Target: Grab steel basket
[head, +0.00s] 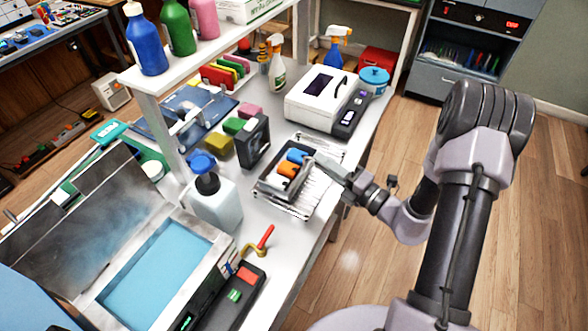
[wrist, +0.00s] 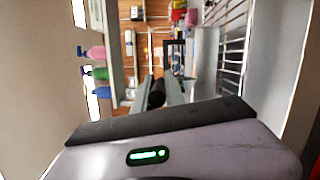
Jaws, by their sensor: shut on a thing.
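The steel basket (head: 318,192) is a wire basket on the white bench in the head view. Orange and blue items and a dark tray sit in it. My gripper (head: 326,165) reaches in from the right and is shut at the basket's upper right rim. The exact contact is too small to see clearly. In the wrist view my gripper's fingers (wrist: 157,92) have a dark round piece between them, and the basket's wires (wrist: 232,45) show on the right.
A white boxy machine (head: 320,98) stands behind the basket, with a blue-lidded tub (head: 374,79) beside it. A red-handled tool (head: 264,238) lies in front. Open floor lies to the right.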

